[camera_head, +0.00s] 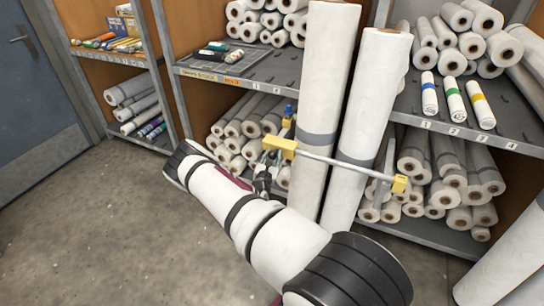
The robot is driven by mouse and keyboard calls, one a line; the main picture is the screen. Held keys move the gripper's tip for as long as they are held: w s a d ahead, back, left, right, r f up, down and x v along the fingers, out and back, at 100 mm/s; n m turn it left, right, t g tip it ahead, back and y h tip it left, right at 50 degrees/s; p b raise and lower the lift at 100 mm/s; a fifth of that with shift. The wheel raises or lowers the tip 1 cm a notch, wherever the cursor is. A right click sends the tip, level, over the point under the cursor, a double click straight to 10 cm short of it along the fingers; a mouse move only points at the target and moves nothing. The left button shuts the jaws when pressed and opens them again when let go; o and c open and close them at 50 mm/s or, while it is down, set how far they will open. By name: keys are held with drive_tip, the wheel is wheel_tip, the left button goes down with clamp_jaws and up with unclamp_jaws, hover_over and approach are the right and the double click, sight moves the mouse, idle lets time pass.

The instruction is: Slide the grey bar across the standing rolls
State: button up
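The grey bar (345,166) runs across the front of two tall standing rolls, a left one (325,70) and a right one (372,95). My gripper (264,168) is just below and left of the left yellow block. Its fingers are small and partly hidden by my arm, so I cannot tell whether they touch the block or are open.
Shelving (240,85) behind holds several stacked rolls, with more on the right shelf (450,115). Three small rolls with coloured bands (454,100) lie there. Another large roll (505,275) stands at bottom right. Grey floor (80,220) is clear at left, beside a blue door (35,90).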

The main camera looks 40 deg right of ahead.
drive_tip(key=o, duration=0.4)
drive_tip(key=shift+s+d, duration=0.15)
drive_tip(key=shift+s, duration=0.2)
drive_tip(key=shift+w, duration=0.1)
drive_tip(key=v, duration=1.2)
drive_tip(key=shift+w, duration=0.1)
